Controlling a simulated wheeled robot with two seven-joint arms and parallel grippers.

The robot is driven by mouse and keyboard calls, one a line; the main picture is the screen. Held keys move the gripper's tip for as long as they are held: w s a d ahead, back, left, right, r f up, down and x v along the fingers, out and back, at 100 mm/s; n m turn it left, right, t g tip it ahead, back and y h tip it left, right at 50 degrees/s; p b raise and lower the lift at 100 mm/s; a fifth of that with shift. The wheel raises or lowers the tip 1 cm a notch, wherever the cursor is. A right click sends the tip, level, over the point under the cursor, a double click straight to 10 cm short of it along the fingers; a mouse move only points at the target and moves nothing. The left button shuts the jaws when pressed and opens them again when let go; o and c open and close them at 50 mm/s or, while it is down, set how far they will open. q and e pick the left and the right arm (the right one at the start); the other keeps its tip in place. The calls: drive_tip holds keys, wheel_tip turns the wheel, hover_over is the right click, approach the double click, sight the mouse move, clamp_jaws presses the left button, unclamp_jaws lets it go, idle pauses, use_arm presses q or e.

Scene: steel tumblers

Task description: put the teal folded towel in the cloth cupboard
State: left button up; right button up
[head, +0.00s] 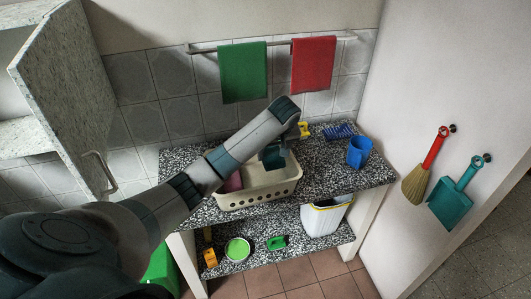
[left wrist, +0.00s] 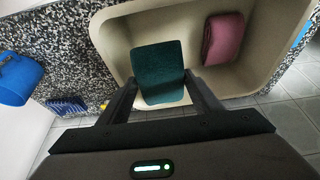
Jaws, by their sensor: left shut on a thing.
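The teal folded towel (left wrist: 160,72) is between the fingers of my left gripper (left wrist: 158,84) in the left wrist view. The gripper is shut on it, at or just above the cream basket (head: 258,197); I cannot tell whether the towel touches the basket floor. In the head view my left gripper (head: 274,153) reaches down into the basket area and mostly hides the towel. A wall cupboard (head: 15,95) at the upper left, probably the cloth cupboard, has its speckled door (head: 65,90) swung open. My right gripper is not in view.
A pink folded towel (left wrist: 222,38) lies in the basket. A blue mug (head: 359,152) stands at the right of the speckled counter (head: 335,178). Green (head: 243,72) and red (head: 313,65) towels hang on a rail behind. The open door with its handle (head: 101,172) juts out at left.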

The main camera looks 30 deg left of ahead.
use_arm(q)
drive_tip(key=d+r+m+t+h+b, duration=0.1)
drive_tip(key=d+r+m, duration=0.4)
drive_tip(key=d+r, duration=0.65)
drive_tip(key=s+d+r+m+h, duration=0.1)
drive_tip(key=s+d+m, duration=0.1)
drive_tip(key=s+d, duration=0.2)
drive_tip(key=s+d+r+m+h, duration=0.1)
drive_tip(key=s+d+m, duration=0.2)
drive_tip(key=s, duration=0.7)
drive_tip(key=shift+d+t+b, duration=0.3)
drive_tip(key=shift+d+b, duration=0.15)
drive_tip(key=shift+d, duration=0.65)
